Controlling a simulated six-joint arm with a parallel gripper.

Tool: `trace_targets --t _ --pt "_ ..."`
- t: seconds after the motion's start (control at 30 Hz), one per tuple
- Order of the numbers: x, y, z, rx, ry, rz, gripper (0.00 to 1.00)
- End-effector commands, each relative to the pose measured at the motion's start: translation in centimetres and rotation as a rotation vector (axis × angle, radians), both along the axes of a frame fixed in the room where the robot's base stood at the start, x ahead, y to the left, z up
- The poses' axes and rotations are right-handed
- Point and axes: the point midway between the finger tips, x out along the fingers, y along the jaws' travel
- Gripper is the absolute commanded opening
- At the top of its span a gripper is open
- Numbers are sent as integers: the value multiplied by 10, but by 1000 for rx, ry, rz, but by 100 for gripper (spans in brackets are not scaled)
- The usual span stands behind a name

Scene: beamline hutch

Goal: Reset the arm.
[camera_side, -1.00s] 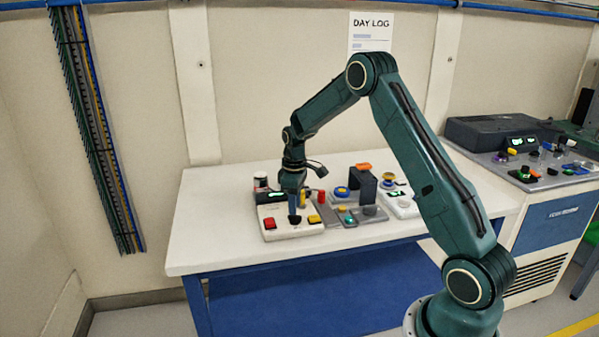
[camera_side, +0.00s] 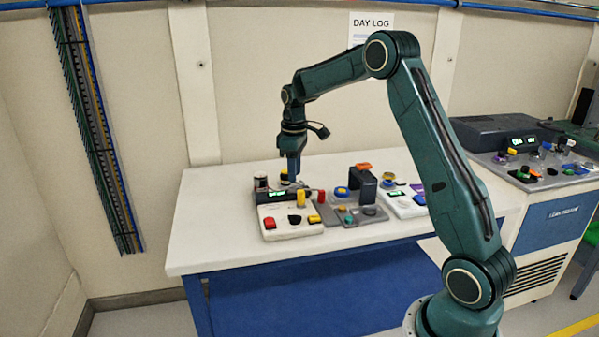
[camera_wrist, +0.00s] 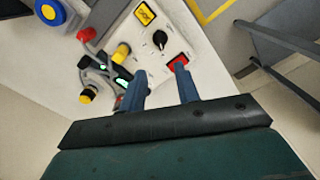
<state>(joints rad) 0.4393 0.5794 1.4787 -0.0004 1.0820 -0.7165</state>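My gripper (camera_side: 293,178) hangs above the white control box (camera_side: 290,232), pointing down, clear of its controls. In the wrist view my gripper (camera_wrist: 160,88) has its two blue fingers apart with nothing between them. The box carries a red square button (camera_side: 269,223), a black knob (camera_side: 295,218) and a yellow square button (camera_side: 314,219). In the wrist view the red button (camera_wrist: 178,62) shows just beyond the right finger, with the black knob (camera_wrist: 159,39) and yellow button (camera_wrist: 145,13) farther off. A yellow upright control (camera_side: 301,198) stands behind the knob.
A lit display unit (camera_side: 272,195) sits behind the box. A grey panel (camera_side: 345,222) with a blue round button (camera_side: 341,192) and a dark block (camera_side: 363,184) stand to the right. The white table (camera_side: 215,225) is bare at left. A console (camera_side: 535,165) stands far right.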

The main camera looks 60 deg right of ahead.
Motion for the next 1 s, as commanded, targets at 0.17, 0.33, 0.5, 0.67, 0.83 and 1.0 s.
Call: trace_targets --t 0.17,0.33,0.5,0.67,0.83,1.0 --pt "0 0 0 0 0 0 32" --pt "-2 6 7 -4 -8 -3 32" --pt "-10 22 27 -14 -34 -16 32" --pt "-26 47 54 -26 -72 -37 32" --pt "-48 76 82 -36 -118 -63 32" --pt "-75 103 104 -40 -165 -90 32"
